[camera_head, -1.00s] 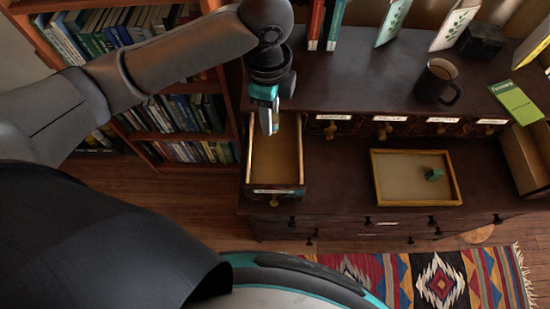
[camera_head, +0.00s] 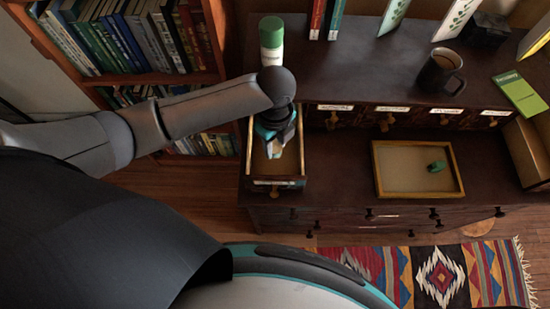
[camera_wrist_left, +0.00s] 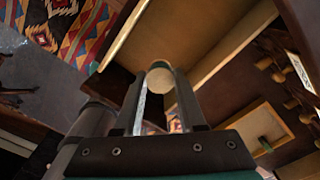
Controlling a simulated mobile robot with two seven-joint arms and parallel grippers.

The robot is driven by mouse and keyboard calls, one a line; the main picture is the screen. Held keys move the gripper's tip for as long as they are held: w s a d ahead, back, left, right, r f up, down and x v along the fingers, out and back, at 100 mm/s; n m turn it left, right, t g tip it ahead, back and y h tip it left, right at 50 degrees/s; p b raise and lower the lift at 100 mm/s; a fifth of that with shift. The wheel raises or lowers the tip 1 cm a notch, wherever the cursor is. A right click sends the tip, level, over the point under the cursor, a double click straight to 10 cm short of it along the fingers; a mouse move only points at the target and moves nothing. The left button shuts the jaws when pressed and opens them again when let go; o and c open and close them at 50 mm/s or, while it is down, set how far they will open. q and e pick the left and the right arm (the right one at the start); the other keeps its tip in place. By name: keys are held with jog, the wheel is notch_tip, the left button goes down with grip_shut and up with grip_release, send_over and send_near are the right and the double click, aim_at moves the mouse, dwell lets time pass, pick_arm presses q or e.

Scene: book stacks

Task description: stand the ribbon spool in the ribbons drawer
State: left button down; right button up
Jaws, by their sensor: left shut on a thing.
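The open ribbons drawer (camera_head: 262,166) sticks out at the left end of the dark cabinet, with a bare tan floor. My left gripper (camera_head: 276,150) points down over or into it; how deep is hard to tell. In the left wrist view the left gripper (camera_wrist_left: 160,90) is shut on a round pale thing with a green edge, apparently the ribbon spool (camera_wrist_left: 160,78), at its fingertips. The drawer's floor and wall (camera_wrist_left: 215,62) show behind and beside it. In the head view the gripper mostly hides the spool. My right gripper is in neither view.
A wooden tray (camera_head: 378,178) with a small green object (camera_head: 437,166) sits right of the drawer. A green and white canister (camera_head: 271,42) stands on the cabinet top behind my wrist. A dark mug (camera_head: 440,74) and upright books are further right. A bookcase (camera_head: 190,84) stands left.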

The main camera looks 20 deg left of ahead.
aim_at(275, 165)
pick_arm(q)
notch_tip(275, 165, down, 7)
jog(key=shift+f+b, duration=0.2)
jog(key=shift+b, duration=0.65)
jog(key=c, duration=0.5)
grip_release()
jog(key=shift+f, duration=0.15)
notch_tip(275, 165, up, 12)
jog(key=p, duration=0.3)
jog(key=shift+r, duration=0.2)
